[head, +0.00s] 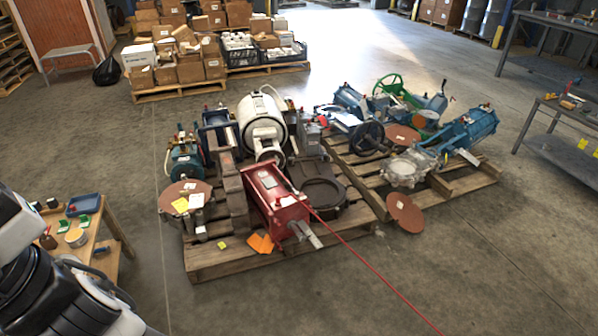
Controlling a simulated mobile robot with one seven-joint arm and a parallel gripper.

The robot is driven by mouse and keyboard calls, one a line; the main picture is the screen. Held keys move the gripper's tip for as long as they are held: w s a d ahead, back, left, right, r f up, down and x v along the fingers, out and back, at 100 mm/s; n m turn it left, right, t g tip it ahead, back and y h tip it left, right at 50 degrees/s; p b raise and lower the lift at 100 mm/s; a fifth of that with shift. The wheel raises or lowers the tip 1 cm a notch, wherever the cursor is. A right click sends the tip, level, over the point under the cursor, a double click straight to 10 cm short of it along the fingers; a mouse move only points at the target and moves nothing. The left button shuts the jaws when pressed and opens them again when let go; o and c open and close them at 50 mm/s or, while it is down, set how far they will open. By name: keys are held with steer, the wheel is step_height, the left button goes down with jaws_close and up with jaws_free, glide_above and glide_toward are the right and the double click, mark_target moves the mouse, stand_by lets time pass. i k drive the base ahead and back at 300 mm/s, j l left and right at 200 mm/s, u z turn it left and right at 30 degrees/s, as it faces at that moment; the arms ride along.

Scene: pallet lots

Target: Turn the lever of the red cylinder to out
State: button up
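The red cylinder (268,192) lies on the front of the left wooden pallet (215,262), its near end pointing to the front right. A light grey bar (305,235) sticks out at that near end. I cannot tell whether this bar is the lever, and no lever position can be read at this size. A thin red line (365,262) runs from near the cylinder's end to the bottom right. Part of my arm shows at the lower left, well apart from the cylinder. My gripper is not in view.
A second pallet (465,188) with blue cylinders (470,130) and a green handwheel (388,86) stands to the right. A small wooden table (92,232) with tools is at the left. Stacked boxes (180,60) stand behind. The front floor is clear except for the red line.

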mark_target(297, 193)
steer(key=i+l, duration=0.15)
steer(key=i, duration=0.45)
steer(key=i+l, duration=0.15)
steer(key=i, duration=0.45)
steer(key=i+l+z, duration=0.1)
steer(key=i, duration=0.5)
steer(key=i+l, duration=0.2)
steer(key=i, duration=0.45)
